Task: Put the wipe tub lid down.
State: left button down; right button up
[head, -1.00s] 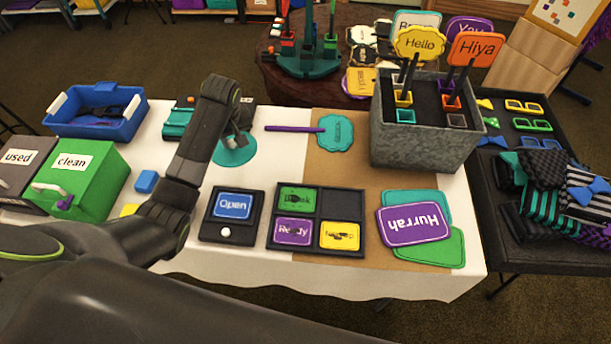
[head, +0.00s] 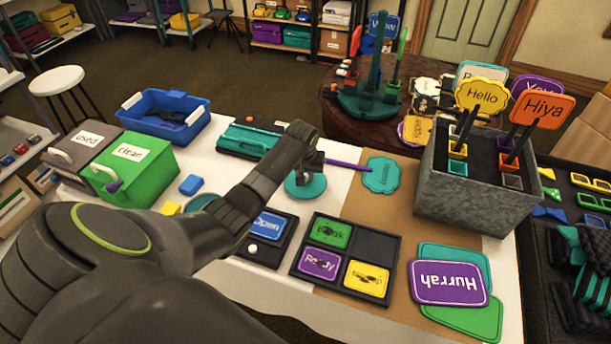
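The wipe tub lid, a round teal disc (head: 306,189), shows right of centre-left in the head view, flat and directly under the end of my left arm. My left gripper (head: 303,176) points down at its middle and appears shut on it; the fingertips are small and partly hidden by my wrist. I cannot tell whether the lid touches the white tabletop. A round teal rim, apparently the wipe tub (head: 201,203), shows behind my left forearm, mostly hidden. My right gripper is not in view.
A teal paddle (head: 381,176) with a purple handle lies right of the lid. The black sign tray (head: 345,250) and a blue Open sign (head: 268,224) are in front. A teal case (head: 248,138) lies behind. A bare white strip (head: 335,188) is beside the lid.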

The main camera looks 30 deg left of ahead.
aim_at(303, 190)
pick_arm(q)
jog(key=shift+f, duration=0.55)
jog(key=c, duration=1.3)
grip_release()
jog(key=shift+f, duration=0.1)
jog(key=shift+o, duration=0.2)
jog(key=shift+r, duration=0.65)
jog(key=v, duration=1.1)
jog(key=shift+p, duration=0.35)
jog(key=shift+s+d, duration=0.1)
